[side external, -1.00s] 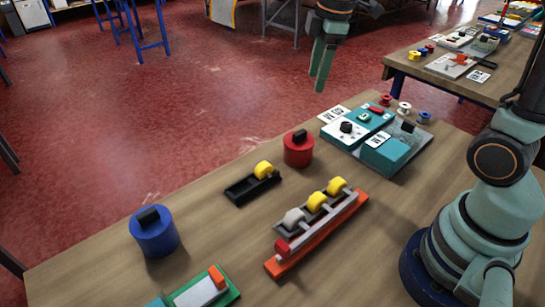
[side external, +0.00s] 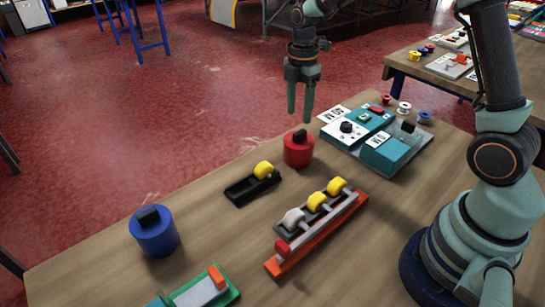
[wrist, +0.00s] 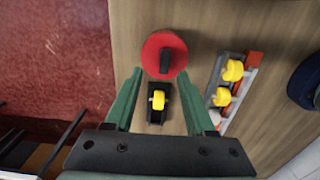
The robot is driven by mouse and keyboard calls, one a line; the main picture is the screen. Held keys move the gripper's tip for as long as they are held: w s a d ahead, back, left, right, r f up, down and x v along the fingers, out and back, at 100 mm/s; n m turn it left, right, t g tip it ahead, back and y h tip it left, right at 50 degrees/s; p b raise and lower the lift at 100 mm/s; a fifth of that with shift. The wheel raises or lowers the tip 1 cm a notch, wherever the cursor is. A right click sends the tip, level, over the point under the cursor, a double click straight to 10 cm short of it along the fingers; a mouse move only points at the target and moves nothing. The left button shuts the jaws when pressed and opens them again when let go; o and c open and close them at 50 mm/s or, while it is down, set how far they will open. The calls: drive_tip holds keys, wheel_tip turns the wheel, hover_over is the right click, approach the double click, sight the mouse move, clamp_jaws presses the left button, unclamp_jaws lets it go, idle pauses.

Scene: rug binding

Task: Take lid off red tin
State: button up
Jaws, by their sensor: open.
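The red tin (side external: 298,152) stands upright on the wooden table with its red lid on and a black knob (side external: 299,135) on top. In the wrist view the red lid (wrist: 152,52) shows from above, with its black handle bar (wrist: 166,54) near the lid's right part. My gripper (side external: 300,117) hangs above the tin, pointing down, open and empty, with a gap between its fingertips and the knob. In the wrist view its two fingers (wrist: 160,90) spread to either side, below the lid in the picture.
A black tape dispenser (side external: 252,184) with a yellow roll lies just left of the tin. An orange-based rack (side external: 318,232) of rolls is in front. A teal kit (side external: 378,140) stands to the right. A blue tin (side external: 154,232) is at the left.

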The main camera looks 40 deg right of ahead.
sight(300, 132)
drive_tip(key=shift+s+f, duration=0.2)
drive_tip(key=shift+f, duration=1.2)
drive_tip(key=shift+s+f, duration=0.2)
drive_tip(key=shift+f, duration=1.15)
drive_tip(key=shift+c, duration=0.3)
clamp_jaws()
